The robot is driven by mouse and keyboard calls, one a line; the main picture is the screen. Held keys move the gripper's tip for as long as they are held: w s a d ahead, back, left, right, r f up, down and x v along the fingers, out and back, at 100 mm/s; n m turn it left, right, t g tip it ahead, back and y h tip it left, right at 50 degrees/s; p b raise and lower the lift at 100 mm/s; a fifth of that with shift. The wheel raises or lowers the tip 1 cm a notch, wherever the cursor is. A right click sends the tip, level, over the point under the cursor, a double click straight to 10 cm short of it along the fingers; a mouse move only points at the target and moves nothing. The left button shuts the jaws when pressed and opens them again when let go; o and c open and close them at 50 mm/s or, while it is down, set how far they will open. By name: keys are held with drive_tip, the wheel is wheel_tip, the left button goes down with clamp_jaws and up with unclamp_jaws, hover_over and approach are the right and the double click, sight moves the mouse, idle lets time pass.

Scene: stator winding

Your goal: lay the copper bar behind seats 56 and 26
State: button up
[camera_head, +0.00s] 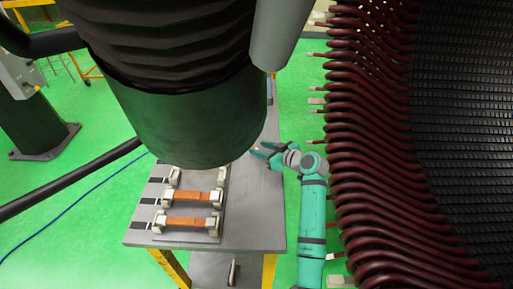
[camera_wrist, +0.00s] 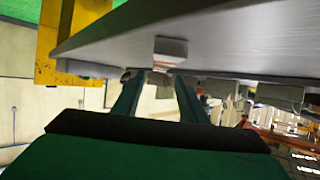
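Two copper-coloured bars lie crosswise on the grey table in the head view, an upper copper bar (camera_head: 194,196) and a lower copper bar (camera_head: 187,222). Pale end blocks hold both. My gripper (camera_head: 260,150) is above the table's right side, right of the bars and apart from them. A pale block (camera_wrist: 171,52) shows just beyond the fingertips. The stator (camera_head: 370,150) with dark red coil ends stands at right. No seat numbers are readable.
The table (camera_head: 255,225) has bare room right of the bars. A large dark green cylinder (camera_head: 195,120) hides the table's far part. My arm runs close beside the coil ends.

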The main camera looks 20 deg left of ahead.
drive_tip(key=v, duration=0.8)
drive_tip(key=shift+d+r, duration=0.1)
drive_tip(key=shift+d, duration=0.1)
